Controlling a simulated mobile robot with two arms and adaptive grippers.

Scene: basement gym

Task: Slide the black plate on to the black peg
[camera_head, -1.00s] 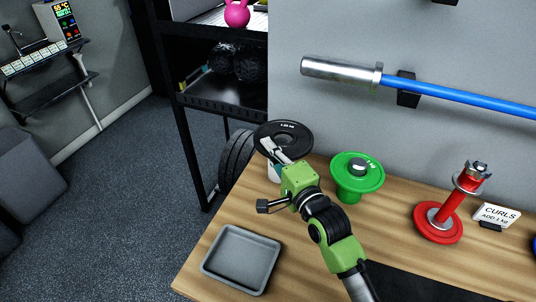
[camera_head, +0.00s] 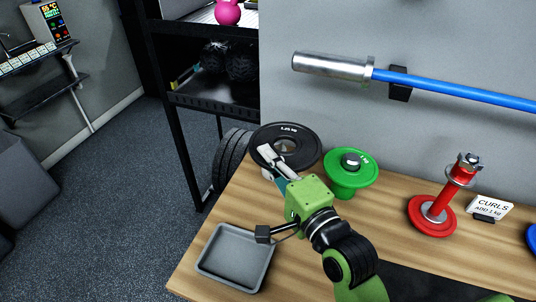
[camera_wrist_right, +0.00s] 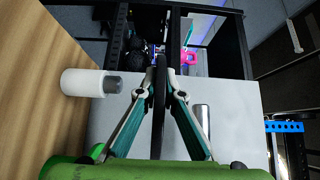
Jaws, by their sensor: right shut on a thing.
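The black plate (camera_head: 306,150) is a round disc with a centre hole, held about level above the back left part of the wooden table. My right gripper (camera_head: 268,156) is shut on its near left rim. In the right wrist view the plate (camera_wrist_right: 160,110) shows edge-on between the fingertips (camera_wrist_right: 158,88). A white cylinder with a short dark peg (camera_wrist_right: 114,84) stands on the table there, its tip below the plate and apart from it. In the head view the plate mostly hides this stand; how well hole and peg line up I cannot tell. My left gripper is out of view.
A green plate (camera_head: 366,178) on a green stand is close to the right of the black plate. A red stand (camera_head: 432,216) and a CURLS card (camera_head: 490,207) are further right. A grey tray (camera_head: 205,266) lies front left. A blue bar (camera_head: 450,93) hangs on the wall.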

